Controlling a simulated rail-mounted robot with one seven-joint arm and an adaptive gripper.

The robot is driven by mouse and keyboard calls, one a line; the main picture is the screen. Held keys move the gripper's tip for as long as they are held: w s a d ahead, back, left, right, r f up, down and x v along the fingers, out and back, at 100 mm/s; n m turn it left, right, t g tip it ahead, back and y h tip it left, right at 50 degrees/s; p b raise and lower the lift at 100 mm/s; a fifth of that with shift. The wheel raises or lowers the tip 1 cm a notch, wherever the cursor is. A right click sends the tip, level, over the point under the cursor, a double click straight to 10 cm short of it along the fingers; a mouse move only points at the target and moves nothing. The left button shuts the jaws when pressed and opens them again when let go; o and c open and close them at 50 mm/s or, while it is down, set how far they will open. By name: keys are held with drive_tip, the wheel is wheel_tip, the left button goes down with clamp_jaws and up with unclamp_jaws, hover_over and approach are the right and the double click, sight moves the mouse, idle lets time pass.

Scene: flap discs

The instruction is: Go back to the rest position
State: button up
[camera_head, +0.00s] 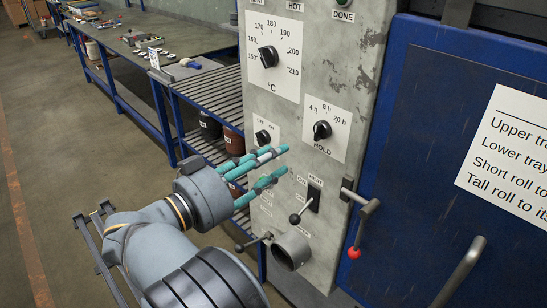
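My gripper (284,160) has teal fingers and reaches in from the lower left on my grey arm. Its fingers point right, toward the grey control panel (345,75). A gap shows between the upper and lower fingers, and I see nothing held between them. The fingertips appear in front of the panel's left part, below a small black knob (263,137). I cannot tell how far they are from the panel. The fingers hide part of the panel's lower left and the slatted rack behind.
The panel carries a temperature dial (268,57), a HOLD dial (322,130) and a HEAT switch (314,198). A red-tipped lever (361,225) sticks out beside the blue door (420,110). A slatted rack (212,88) and workbench (165,28) stand behind. Floor at left is clear.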

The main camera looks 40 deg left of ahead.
sight(317, 134)
drive_tip(key=shift+w, duration=0.1)
drive_tip(key=w, duration=0.8)
drive_tip(key=w+d, duration=0.1)
drive_tip(key=w, duration=0.2)
drive_tip(key=shift+w, duration=0.4)
